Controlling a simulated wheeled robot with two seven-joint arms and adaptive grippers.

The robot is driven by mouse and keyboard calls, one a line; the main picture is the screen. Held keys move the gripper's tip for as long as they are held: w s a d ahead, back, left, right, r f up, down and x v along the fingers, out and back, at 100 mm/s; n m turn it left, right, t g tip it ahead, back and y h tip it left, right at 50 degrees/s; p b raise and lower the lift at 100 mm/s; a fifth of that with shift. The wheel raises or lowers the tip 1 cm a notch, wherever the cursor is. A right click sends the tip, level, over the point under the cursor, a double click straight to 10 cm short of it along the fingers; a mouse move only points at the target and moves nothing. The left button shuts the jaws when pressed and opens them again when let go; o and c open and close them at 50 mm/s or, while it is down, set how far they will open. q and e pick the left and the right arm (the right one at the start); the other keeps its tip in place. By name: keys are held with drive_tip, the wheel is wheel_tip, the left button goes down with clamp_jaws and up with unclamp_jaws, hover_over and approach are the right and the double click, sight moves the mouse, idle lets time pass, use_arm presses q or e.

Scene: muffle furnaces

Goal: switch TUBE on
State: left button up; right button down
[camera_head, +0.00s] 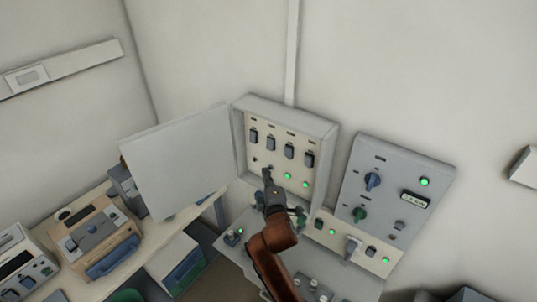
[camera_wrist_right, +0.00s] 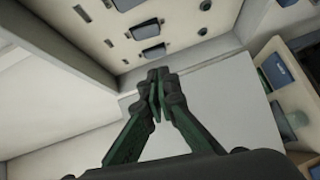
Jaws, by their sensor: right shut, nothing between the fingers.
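An open wall box (camera_head: 322,125) holds a row of several dark switches, such as the leftmost switch (camera_head: 254,135) and the rightmost switch (camera_head: 309,159). Labels above them are too small to read, so I cannot tell which one is TUBE. Green lamps (camera_head: 287,176) glow under the right part of the row. My right gripper (camera_head: 267,176) is shut and empty, in front of the lower left of the box. In the right wrist view the shut fingertips (camera_wrist_right: 157,78) show below the panel's switches (camera_wrist_right: 152,53). I cannot tell whether they touch anything. My left gripper is not in view.
The box door (camera_head: 180,155) stands open to the left. A bench with a tan device (camera_head: 95,245) is at lower left. A lower panel with switches (camera_head: 352,247) lies beneath.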

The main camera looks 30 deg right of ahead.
drive_tip(key=shift+w, duration=0.15)
drive_tip(key=p, duration=0.1)
approach(270, 144)
drive_tip(key=w+a+f, duration=0.2)
drive_tip(key=w+a, duration=0.1)
drive_tip(key=w, duration=0.1)
drive_tip(key=w+d, duration=0.1)
drive_tip(key=d, duration=0.1)
drive_tip(key=w+d+f+p, duration=0.1)
drive_tip(key=d, duration=0.1)
drive_tip(key=shift+w, duration=0.35)
drive_tip(key=shift+f, duration=0.1)
